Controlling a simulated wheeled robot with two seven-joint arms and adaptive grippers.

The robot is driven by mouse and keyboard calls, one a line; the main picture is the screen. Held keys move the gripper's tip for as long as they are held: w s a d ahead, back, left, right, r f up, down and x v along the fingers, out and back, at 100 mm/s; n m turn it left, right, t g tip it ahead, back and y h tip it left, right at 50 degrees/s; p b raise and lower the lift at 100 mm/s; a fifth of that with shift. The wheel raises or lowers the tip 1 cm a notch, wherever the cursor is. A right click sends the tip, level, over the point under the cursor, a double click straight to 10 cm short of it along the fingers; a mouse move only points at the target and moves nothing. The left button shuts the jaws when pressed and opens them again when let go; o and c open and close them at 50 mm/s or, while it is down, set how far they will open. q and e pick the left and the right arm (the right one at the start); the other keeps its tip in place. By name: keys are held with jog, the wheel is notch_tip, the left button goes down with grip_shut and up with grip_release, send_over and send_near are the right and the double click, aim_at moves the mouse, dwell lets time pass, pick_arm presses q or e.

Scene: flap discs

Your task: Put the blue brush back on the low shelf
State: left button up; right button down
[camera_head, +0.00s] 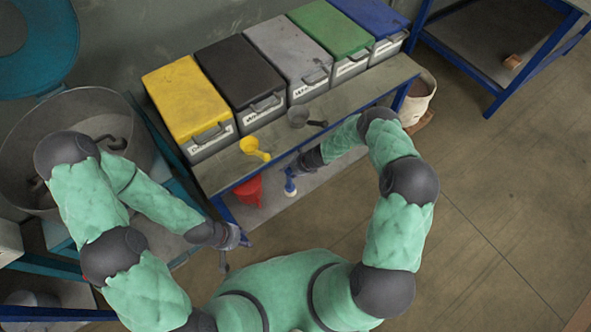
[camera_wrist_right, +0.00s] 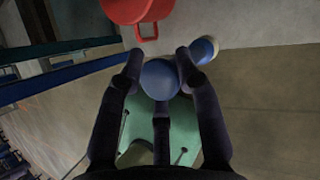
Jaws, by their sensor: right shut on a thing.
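The blue brush (camera_head: 289,181) hangs below my right gripper (camera_head: 299,167) in the head view, its wider end with a pale rim pointing down. In the right wrist view my right gripper (camera_wrist_right: 160,80) is shut on its round blue part (camera_wrist_right: 160,76); a blue and pale end (camera_wrist_right: 205,49) shows just beyond the fingers. The grey low shelf (camera_head: 284,208) lies beneath the brush under the bench. I cannot tell whether the brush touches it. My left gripper (camera_head: 236,239) is low at the bench's left front leg, away from the brush; its fingers are unclear.
A red container (camera_head: 248,191) stands on the low shelf left of the brush and shows close in the wrist view (camera_wrist_right: 138,8). The bench top (camera_head: 345,106) above holds lidded bins, a yellow scoop (camera_head: 254,148) and a grey scoop (camera_head: 299,117). Blue legs frame the shelf.

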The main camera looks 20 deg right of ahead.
jog(key=w+d+f+b, duration=0.4)
jog(key=w+f+b, duration=0.1)
jog(key=f, duration=0.5)
jog(key=shift+w+d, duration=0.25)
jog(key=c, duration=0.9)
grip_release()
jog(key=shift+o, duration=0.2)
